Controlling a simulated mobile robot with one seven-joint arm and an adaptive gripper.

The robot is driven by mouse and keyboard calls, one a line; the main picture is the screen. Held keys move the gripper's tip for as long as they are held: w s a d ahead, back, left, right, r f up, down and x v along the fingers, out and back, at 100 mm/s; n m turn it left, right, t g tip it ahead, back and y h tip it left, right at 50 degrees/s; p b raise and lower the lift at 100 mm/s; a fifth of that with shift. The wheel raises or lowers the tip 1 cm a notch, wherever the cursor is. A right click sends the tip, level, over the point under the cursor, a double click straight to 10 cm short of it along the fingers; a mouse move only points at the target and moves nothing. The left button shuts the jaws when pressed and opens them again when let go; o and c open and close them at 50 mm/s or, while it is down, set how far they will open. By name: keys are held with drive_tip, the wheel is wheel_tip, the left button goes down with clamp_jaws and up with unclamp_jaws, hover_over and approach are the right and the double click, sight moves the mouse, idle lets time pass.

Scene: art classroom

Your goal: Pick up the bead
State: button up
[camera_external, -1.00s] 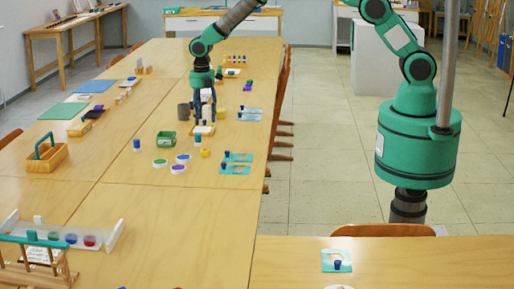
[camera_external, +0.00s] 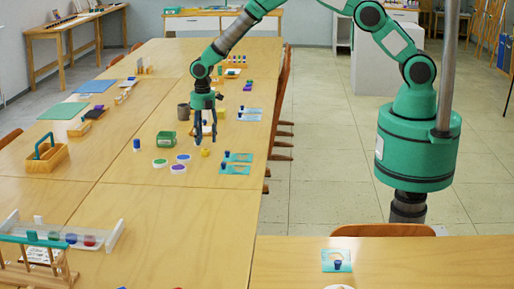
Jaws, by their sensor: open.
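My gripper (camera_external: 206,142) points down over the long table, with its two fingers apart and nothing seen between them except the tray behind. A small yellow piece (camera_external: 205,153) lies on the table just below and between the fingertips in the picture; it may be the bead, but it is too small to tell. I cannot tell the fingertips' exact height above the table. A small pale tray (camera_external: 204,130) shows behind the fingers, partly hidden by them.
A green box (camera_external: 166,140) and round lidded pots, one green (camera_external: 160,163) and one purple (camera_external: 178,169), stand to the left. Blue-topped pieces on teal cards (camera_external: 236,169) lie to the right. A grey cup (camera_external: 184,111) stands behind. The table's near middle is clear.

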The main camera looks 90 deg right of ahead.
sight(205, 152)
drive_tip(key=shift+f, duration=0.1)
drive_tip(key=shift+s+f+b, duration=0.15)
drive_tip(key=shift+f+b, duration=0.45)
drive_tip(key=shift+f, duration=1.9)
drive_tip(key=shift+c, duration=0.5)
drive_tip(key=c, duration=0.6)
